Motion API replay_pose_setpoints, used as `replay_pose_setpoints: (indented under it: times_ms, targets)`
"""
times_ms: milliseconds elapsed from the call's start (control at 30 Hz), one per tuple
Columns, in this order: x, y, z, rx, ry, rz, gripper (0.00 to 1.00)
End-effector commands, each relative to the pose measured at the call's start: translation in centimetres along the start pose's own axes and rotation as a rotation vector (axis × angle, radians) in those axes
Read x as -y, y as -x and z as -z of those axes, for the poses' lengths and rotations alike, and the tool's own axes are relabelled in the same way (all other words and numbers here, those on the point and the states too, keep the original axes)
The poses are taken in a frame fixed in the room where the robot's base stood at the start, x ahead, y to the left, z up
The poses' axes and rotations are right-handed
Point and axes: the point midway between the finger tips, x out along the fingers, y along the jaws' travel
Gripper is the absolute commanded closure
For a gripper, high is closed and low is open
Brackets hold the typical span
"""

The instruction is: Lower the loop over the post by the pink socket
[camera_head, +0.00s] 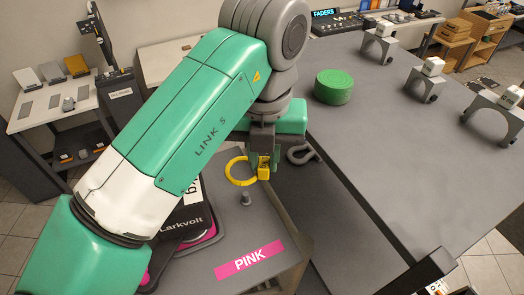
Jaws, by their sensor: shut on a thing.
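My gripper (263,166) points down and is shut on the tab of a yellow loop (233,180). The loop's ring reaches out to the left of the fingers. A short grey post (246,198) stands on a grey surface (215,240), below the loop in the picture. The loop appears apart from the post and above it; the exact height cannot be told. A pink label reading PINK (249,259) lies in front of the post. The pink socket is not clearly made out; pink edges (205,238) show at the left, partly hidden by my arm.
A large grey table (400,130) at the right bears a green round block (333,86) and several grey arched clamps (379,46). A grey hook-shaped piece (303,153) is close right of my gripper. A dark Larkvolt box (185,222) stands left of the post.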

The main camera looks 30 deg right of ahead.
Motion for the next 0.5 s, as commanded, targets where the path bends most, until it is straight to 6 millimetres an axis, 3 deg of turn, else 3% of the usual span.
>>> replay_pose_setpoints:
  times_ms: [267, 500]
  targets:
    - [0.0, -0.9, 0.0, 0.0, 0.002, 0.0, 1.0]
    - [0.0, -3.5, -0.1, 0.002, 0.004, 0.0, 1.0]
